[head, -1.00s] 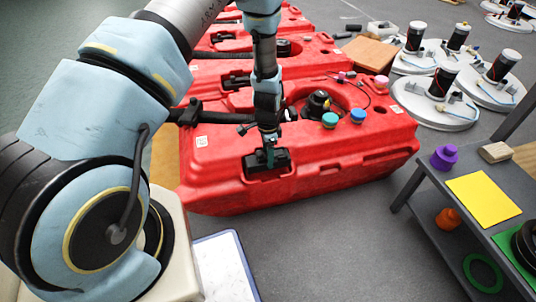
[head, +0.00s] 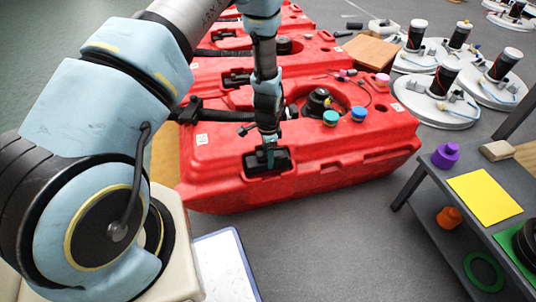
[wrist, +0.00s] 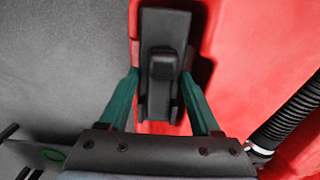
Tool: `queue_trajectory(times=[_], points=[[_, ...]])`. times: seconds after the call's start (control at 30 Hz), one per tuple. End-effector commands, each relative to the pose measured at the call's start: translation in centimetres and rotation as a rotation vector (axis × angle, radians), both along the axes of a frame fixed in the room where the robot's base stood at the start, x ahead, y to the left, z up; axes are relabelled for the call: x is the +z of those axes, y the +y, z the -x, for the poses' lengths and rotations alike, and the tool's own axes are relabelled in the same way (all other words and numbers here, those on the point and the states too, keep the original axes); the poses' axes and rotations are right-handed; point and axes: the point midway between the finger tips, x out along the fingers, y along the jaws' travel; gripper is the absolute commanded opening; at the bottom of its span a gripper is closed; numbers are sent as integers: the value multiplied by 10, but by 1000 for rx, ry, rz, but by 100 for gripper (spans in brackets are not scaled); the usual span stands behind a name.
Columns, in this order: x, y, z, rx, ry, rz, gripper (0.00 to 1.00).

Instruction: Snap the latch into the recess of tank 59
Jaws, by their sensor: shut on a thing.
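The red tank (head: 330,145) nearest me lies across the middle of the head view; I cannot read a number on its label. The black latch (head: 281,159) is at the recess in the tank's near side wall. In the wrist view the latch (wrist: 163,65) stands lengthwise, with a raised block in its middle. My gripper (head: 267,155) points down at the latch. In the wrist view its green fingers (wrist: 160,88) lie on both sides of the latch and are shut on it. Part of the recess (wrist: 200,75) shows beside the latch; how deep the latch sits is unclear.
More red tanks (head: 275,65) stand behind. Turquoise (head: 330,117) and blue (head: 358,115) caps sit on the near tank. A grey table (head: 425,190) with a yellow sheet (head: 484,197) stands at the right. A ribbed black hose (wrist: 290,118) runs beside my gripper. Grey floor is clear in front.

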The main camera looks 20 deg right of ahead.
Motion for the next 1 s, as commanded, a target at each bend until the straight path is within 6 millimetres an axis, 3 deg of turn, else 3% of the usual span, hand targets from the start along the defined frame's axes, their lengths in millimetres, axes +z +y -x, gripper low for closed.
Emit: queue_trajectory(times=[1.0], points=[[-8, 0, 0, 1, 0, 0, 0]])
